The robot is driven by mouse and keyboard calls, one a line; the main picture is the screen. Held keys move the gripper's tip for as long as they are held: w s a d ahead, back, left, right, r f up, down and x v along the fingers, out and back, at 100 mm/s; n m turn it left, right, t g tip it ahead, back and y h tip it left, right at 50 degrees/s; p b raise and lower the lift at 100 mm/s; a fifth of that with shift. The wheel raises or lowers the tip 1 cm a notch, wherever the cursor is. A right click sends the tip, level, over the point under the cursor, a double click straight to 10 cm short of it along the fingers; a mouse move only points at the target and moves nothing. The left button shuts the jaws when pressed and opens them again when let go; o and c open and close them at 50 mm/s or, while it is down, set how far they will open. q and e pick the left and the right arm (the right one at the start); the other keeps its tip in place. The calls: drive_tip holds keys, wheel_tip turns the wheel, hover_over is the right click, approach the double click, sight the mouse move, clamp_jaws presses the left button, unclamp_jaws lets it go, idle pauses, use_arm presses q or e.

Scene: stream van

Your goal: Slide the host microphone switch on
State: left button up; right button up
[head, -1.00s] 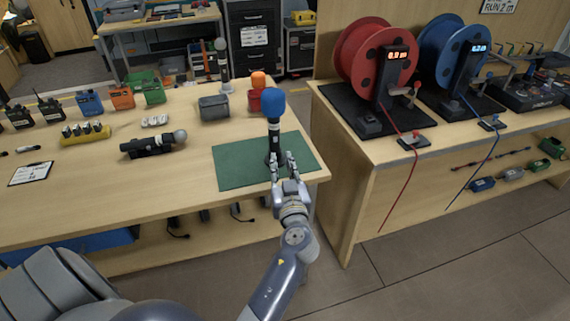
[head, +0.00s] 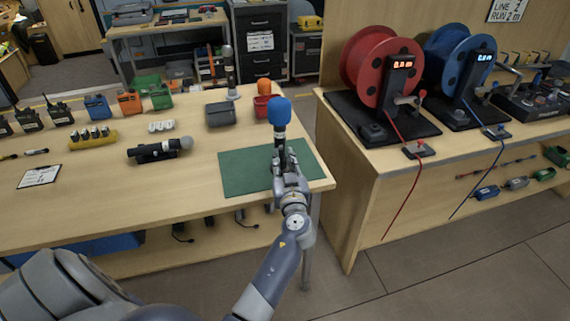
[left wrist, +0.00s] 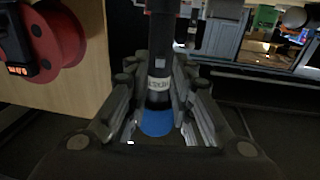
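A black microphone with a blue foam top (head: 280,112) stands upright over the green mat (head: 240,175) at the table's right end. It also shows in the left wrist view (left wrist: 159,100), with a pale label whose small lettering I cannot read surely. A small grey patch (left wrist: 160,62) shows on its body; I cannot tell whether it is the switch. My left gripper (head: 286,168) has its fingers on both sides of the microphone body. In the left wrist view the fingers (left wrist: 158,80) look apart, with narrow gaps beside the body. My right gripper is out of view.
Another black microphone (head: 158,150) lies on the table to the left. A grey box (head: 220,115) and a red cup (head: 262,107) with an orange-topped item stand behind the mat. A bench with red (head: 372,55) and blue reels is at right, across a gap.

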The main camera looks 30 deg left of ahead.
sight(281, 149)
use_arm(q)
drive_tip(key=shift+b+x, duration=0.55)
drive_tip(key=shift+x, duration=0.3)
drive_tip(key=shift+b+x, duration=0.55)
drive_tip(key=shift+x, duration=0.35)
clamp_jaws()
